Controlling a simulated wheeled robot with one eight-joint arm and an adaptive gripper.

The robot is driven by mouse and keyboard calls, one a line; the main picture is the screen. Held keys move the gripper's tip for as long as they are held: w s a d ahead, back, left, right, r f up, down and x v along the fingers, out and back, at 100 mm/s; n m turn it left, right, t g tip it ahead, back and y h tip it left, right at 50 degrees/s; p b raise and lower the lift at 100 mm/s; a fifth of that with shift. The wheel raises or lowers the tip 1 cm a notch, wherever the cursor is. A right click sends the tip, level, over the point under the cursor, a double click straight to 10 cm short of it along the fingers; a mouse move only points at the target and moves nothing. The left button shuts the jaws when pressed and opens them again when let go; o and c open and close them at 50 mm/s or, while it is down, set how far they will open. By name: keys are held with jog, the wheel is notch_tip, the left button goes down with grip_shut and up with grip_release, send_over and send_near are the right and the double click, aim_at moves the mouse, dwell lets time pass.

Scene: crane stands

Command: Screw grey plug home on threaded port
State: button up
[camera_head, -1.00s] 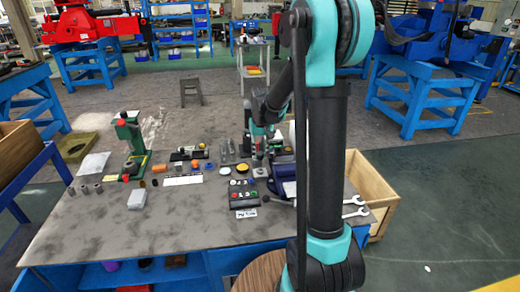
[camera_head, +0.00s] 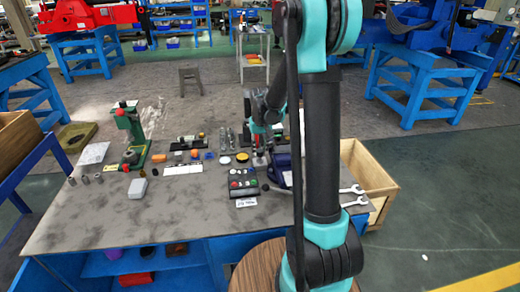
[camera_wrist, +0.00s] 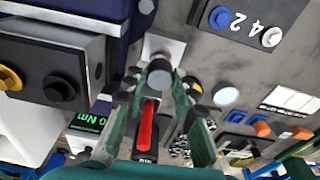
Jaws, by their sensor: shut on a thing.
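In the wrist view, my gripper (camera_wrist: 161,82) has its green fingers closed around a small round grey plug (camera_wrist: 160,67). A pale square block (camera_wrist: 166,44) lies just beyond the plug. The plug covers the middle of the block, so the threaded port is hidden. I cannot tell whether the plug touches the port or how deep it sits. In the head view, my gripper (camera_head: 262,147) is low over the bench, above the small block (camera_head: 260,161); the plug is too small to make out there.
A panel of coloured buttons (camera_head: 243,184) and a white lid (camera_head: 225,160) lie nearby. A green press (camera_head: 130,135) stands left.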

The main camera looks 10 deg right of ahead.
jog(key=shift+f, duration=0.85)
dwell(0.3)
jog(key=m, duration=0.3)
jog(key=shift+m, duration=0.4)
jog(key=shift+m+h, duration=0.3)
jog(key=shift+m, duration=0.4)
jog(key=m, duration=0.2)
jog(key=shift+a+m, duration=0.1)
jog(key=shift+m, duration=0.3)
jog(key=shift+m+g, duration=0.3)
jog(key=shift+m, duration=0.9)
